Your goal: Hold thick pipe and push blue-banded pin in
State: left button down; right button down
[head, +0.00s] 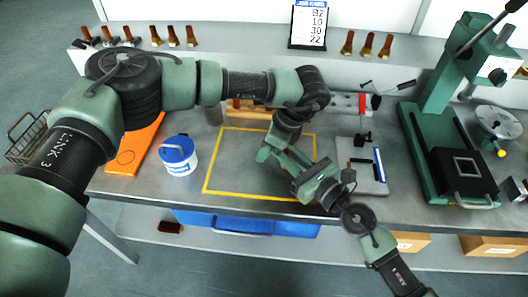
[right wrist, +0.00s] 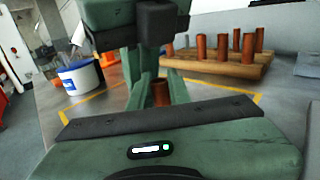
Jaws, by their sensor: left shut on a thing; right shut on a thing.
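A copper-brown pipe (right wrist: 160,92) stands upright between the fingers of my right gripper (right wrist: 158,96) in the right wrist view; only its upper part shows. In the head view my right gripper (head: 301,173) comes from the lower right, shut, over the yellow-taped square. My left gripper (head: 282,153) is right beside it, from above. In the right wrist view the left gripper's green and dark parts (right wrist: 150,24) are just above the pipe. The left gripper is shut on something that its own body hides. No blue band shows, and I cannot tell whether the pin touches the pipe.
A wooden rack (right wrist: 212,66) with several copper pipes stands behind. A white and blue bucket (head: 179,158) and an orange case (head: 134,146) are at left. A grey fixture (head: 370,181) and a green press (head: 427,90) are at right. Yellow tape (head: 208,170) marks mostly bare bench.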

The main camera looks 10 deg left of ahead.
pick_arm(q)
notch_tip(320, 180, up, 10)
jog(key=shift+f, duration=0.1)
jog(key=d+r+m+g+h, duration=0.1)
jog(key=d+r+m+h, duration=0.15)
jog(key=m, duration=0.95)
jog(key=s+d+r+m+h, duration=0.15)
jog(key=m+h, duration=0.25)
jog(key=m, duration=0.8)
jog(key=d+r+m+g+h, duration=0.1)
jog(key=d+r+m+h, duration=0.15)
jog(key=m, duration=0.95)
jog(key=f, duration=0.6)
jog(key=a+f, duration=0.1)
jog(key=f, duration=0.3)
jog(key=shift+w+f, duration=0.1)
jog(key=shift+w, duration=0.05)
